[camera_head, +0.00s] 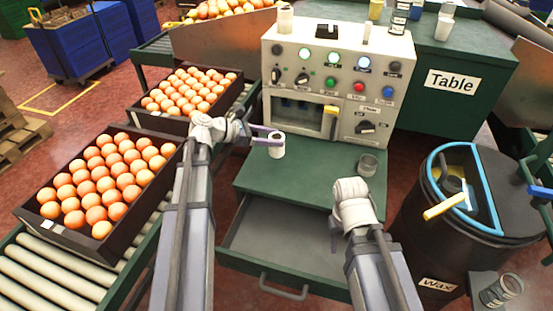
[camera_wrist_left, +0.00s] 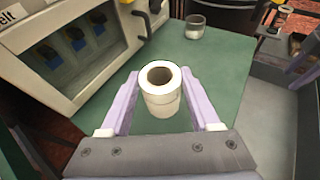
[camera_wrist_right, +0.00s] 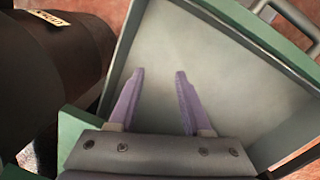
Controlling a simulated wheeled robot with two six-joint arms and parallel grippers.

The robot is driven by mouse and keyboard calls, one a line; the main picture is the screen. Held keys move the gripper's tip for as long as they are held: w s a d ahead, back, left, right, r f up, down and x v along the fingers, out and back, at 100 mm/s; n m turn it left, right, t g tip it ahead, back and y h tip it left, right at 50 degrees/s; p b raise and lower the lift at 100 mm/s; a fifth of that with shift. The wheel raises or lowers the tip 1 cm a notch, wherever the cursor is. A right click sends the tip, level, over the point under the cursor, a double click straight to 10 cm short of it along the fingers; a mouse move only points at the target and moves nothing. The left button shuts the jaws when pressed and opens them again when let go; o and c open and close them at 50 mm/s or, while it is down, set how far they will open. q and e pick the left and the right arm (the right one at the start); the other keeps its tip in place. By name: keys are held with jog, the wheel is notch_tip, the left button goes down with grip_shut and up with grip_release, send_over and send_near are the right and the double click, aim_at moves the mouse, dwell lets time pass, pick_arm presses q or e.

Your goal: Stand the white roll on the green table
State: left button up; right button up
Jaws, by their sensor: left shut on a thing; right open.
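The white roll (camera_head: 277,150) is upright between the fingers of my left gripper (camera_head: 270,139), over the left part of the green worktop (camera_head: 310,177). The left wrist view shows the roll (camera_wrist_left: 161,97) with its open hole facing up and a finger on each side. I cannot tell whether its base touches the worktop. A green table (camera_head: 476,62) with a "Table" sign stands at the back right. My right gripper (camera_wrist_right: 156,88) is open and empty above the open drawer (camera_wrist_right: 190,42).
A glass jar (camera_head: 368,165) stands on the worktop's right side. Behind is a control panel (camera_head: 338,75) with knobs and lights. A black wax bin (camera_head: 455,255) is at right. Orange crates (camera_head: 172,160) sit at left. Cups (camera_head: 444,28) stand on the back table.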

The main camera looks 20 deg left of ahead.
aim_at(271, 150)
pick_arm(q)
jog(key=shift+f+b, duration=2.35)
jog(key=shift+f, duration=0.6)
pick_arm(e)
jog(key=shift+d+f, duration=0.1)
jog(key=shift+f, duration=2.85)
pick_arm(q)
jog(key=shift+f, duration=0.15)
pick_arm(e)
jog(key=shift+f, duration=0.15)
pick_arm(q)
jog(key=o, duration=1.4)
jog(key=shift+c, duration=0.2)
jog(key=shift+s+a+r, duration=0.1)
jog(key=shift+a+r, duration=0.05)
jog(key=shift+r, duration=0.2)
pick_arm(e)
jog(key=shift+r, duration=0.4)
pick_arm(q)
jog(key=p+v, duration=0.4)
jog(key=v, duration=0.7)
jog(key=shift+a+p, duration=0.25)
jog(key=shift+p, duration=0.1)
pick_arm(e)
jog(key=shift+r, duration=2.1)
